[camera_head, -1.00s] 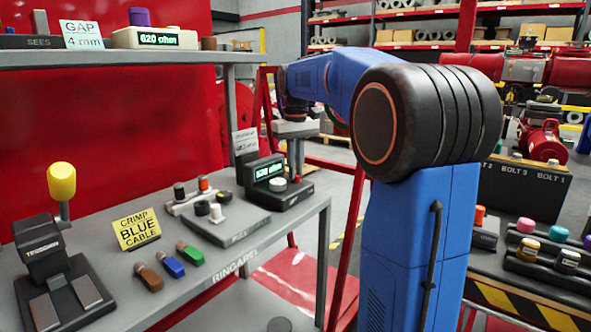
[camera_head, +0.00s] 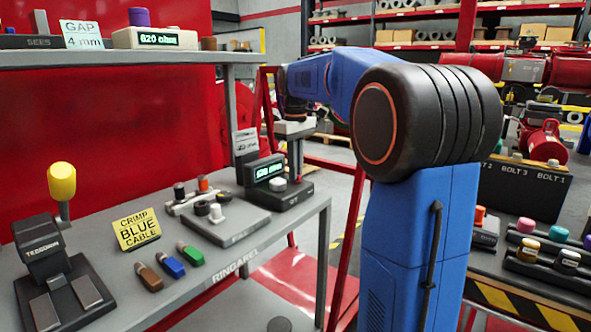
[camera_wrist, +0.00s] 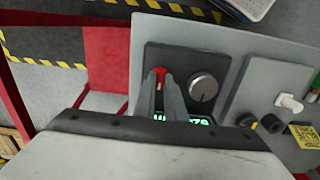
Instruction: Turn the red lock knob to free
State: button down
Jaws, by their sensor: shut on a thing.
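The red lock knob (camera_wrist: 161,70) shows in the wrist view on the dark top of a tester box (camera_wrist: 188,58), left of a round grey dial (camera_wrist: 203,88). My gripper (camera_wrist: 160,79) is shut on the knob, with a finger on each side of it. The fingers hide part of the knob, and I cannot make out its pointing direction. The tester's lit display (camera_head: 270,171) stands behind the dial (camera_head: 278,184).
A grey pull fixture (camera_head: 228,226) with a white knob is in front of the tester. The upper shelf (camera_head: 150,58) overhangs the back of the bench. The bench's right edge is close to the tester.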

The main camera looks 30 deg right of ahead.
jog(key=c, duration=1.8)
grip_release()
jog(key=shift+r, duration=0.1)
notch_tip(320, 180, up, 17)
jog(key=shift+r, duration=0.1)
jog(key=s+a+f+m+t, duration=0.1)
jog(key=s+a+f, duration=0.4)
jog(key=s+f, duration=0.5)
jog(key=s+a+f+m+t, duration=0.1)
jog(key=s+a+f, duration=0.4)
jog(key=s+f, duration=0.5)
jog(key=s+a+f+m+t, duration=0.1)
jog(key=s+a+f, duration=0.4)
jog(key=s+f, duration=0.6)
notch_tip(320, 180, down, 5)
jog(key=shift+a+r+m+t, duration=0.15)
jog(key=shift+m+t, duration=0.25)
jog(key=shift+t, duration=0.5)
